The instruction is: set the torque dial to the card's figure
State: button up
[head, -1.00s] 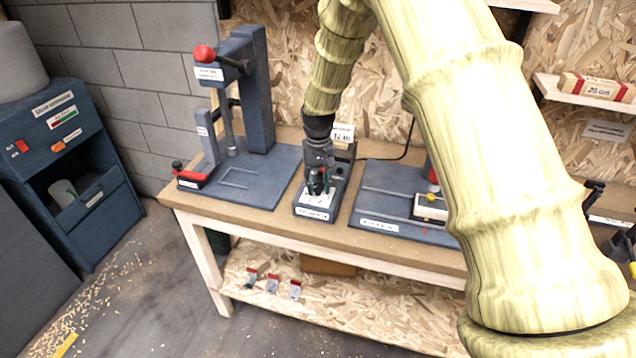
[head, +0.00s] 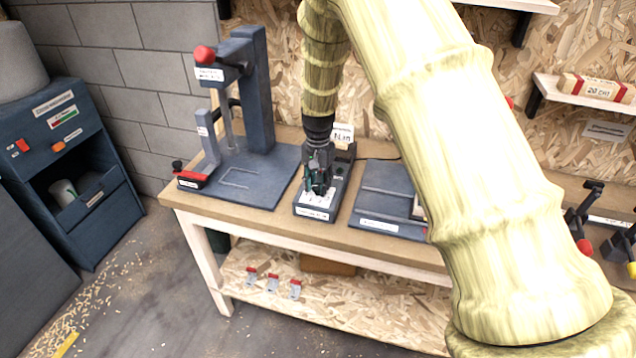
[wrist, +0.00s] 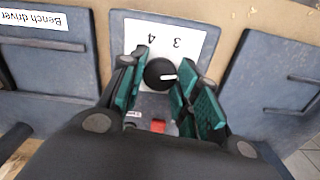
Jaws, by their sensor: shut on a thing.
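The torque dial (wrist: 158,74) is a round black knob with a white pointer mark, on a white scale plate (wrist: 190,36). The pointer mark faces right in the wrist view. Upside-down figures 3 and 4 show above the knob; the other figures are hidden. My gripper (wrist: 161,68) is shut on the knob, a green-padded finger at each side. In the head view my gripper (head: 318,184) points down onto the dark dial unit (head: 325,213) and hides the knob. The white card (head: 342,134) stands behind the unit; its figure is too small to read surely.
A press-like bench tool (head: 255,95) with a red knob stands left of the dial unit. A dark plate fixture (head: 375,207) lies to its right, partly behind my arm. A red button (wrist: 158,126) is on the unit near the dial. Shelves hang at the right.

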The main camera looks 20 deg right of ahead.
aim_at(318, 186)
jog(key=shift+s+f, duration=0.1)
jog(key=shift+f, duration=0.05)
jog(key=o, duration=1.1)
jog(key=shift+c, duration=0.2)
notch_tip(318, 186, up, 12)
